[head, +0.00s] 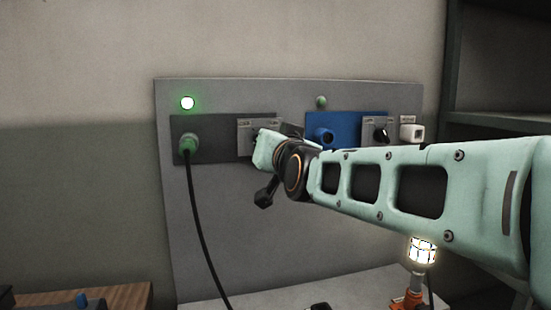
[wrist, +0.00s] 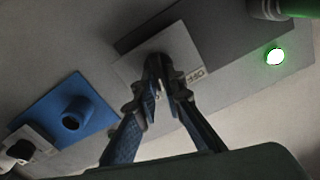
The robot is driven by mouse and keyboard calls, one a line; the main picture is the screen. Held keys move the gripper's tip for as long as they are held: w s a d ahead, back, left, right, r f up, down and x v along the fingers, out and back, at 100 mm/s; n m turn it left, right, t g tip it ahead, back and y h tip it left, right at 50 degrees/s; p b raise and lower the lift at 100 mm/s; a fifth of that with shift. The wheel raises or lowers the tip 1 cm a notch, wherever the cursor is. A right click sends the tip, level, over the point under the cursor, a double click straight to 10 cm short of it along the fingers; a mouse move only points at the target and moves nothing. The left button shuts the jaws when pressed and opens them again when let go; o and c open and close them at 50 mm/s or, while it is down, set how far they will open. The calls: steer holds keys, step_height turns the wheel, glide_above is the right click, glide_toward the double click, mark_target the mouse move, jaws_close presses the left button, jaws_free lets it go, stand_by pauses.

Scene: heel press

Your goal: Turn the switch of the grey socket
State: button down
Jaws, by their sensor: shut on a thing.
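The grey socket is a dark grey panel (head: 185,125) on the upright board, with a green plug (head: 188,145) in it; the panel also shows in the wrist view (wrist: 225,40). Its switch plate (head: 250,124) is light grey and sits at the panel's right side in the head view. In the wrist view, my gripper (wrist: 163,72) is in front of this switch plate (wrist: 128,68), its fingers closed together on the switch knob. The knob is mostly hidden between the fingers, so its angle cannot be told. In the head view, my arm hides the fingertips.
A green lamp (head: 187,103) glows above the grey socket; the lamp (head: 321,102) above the blue socket (head: 345,124) is dim. The blue socket's switch (head: 381,133) is to its right. A cable (head: 202,230) hangs from the plug. A caged lamp (head: 422,250) is lit below my arm.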

steer(key=shift+d+f+m+b, duration=0.1)
steer(key=shift+f+m+b, duration=0.1)
steer(key=shift+m+b, duration=1.4)
steer(key=shift+r+m, duration=0.1)
steer(key=shift+m, duration=0.3)
steer(key=c, duration=2)
jaws_free()
steer(key=v, duration=1.2)
